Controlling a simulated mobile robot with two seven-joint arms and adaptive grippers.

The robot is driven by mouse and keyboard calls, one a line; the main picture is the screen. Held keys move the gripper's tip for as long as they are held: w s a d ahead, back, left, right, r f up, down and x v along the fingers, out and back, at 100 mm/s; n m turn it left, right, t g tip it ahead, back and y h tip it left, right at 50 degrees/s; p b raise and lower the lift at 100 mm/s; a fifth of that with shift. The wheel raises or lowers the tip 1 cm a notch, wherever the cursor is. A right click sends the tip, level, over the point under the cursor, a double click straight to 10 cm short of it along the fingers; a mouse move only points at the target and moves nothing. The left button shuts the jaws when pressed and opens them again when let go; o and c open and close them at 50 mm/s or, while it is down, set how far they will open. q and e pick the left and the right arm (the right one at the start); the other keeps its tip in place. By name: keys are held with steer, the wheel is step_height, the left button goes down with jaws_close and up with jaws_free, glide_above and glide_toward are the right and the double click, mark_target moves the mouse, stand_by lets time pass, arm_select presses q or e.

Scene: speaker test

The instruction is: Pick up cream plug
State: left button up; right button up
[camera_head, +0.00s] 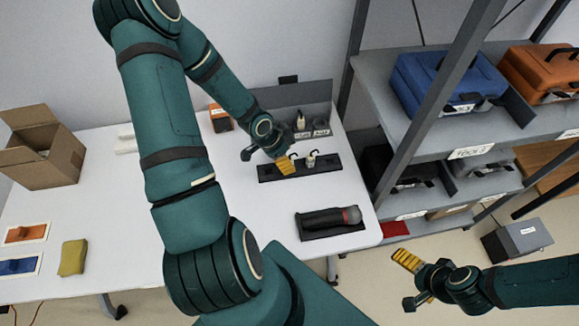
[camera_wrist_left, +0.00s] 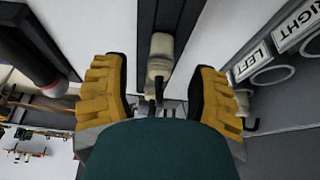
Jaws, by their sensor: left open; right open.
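A cream plug (camera_head: 311,159) with a dark hooked piece beside it stands on a long dark strip (camera_head: 328,174) on the white table. My left gripper (camera_head: 285,164) is open, just left of this plug in the head view. In the left wrist view the cream plug (camera_wrist_left: 161,50) shows between the two yellow fingers of the open left gripper (camera_wrist_left: 160,75), with clear gaps on both sides. The fingers do not touch it. Another cream piece (camera_head: 300,122) shows at the grey stand behind. My right gripper (camera_head: 409,281) is open and empty, off the table's right side.
The grey stand (camera_head: 290,97) carries LEFT and RIGHT labels by rings (camera_wrist_left: 272,75). A dark microphone-like object (camera_head: 322,219) lies on a black mat in front. A shelf (camera_head: 378,88) with cases stands right. A cardboard box (camera_head: 40,165) is at left.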

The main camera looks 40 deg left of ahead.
arm_select(q)
steer(key=shift+x, duration=0.95)
jaws_close()
steer(key=shift+r, duration=0.1)
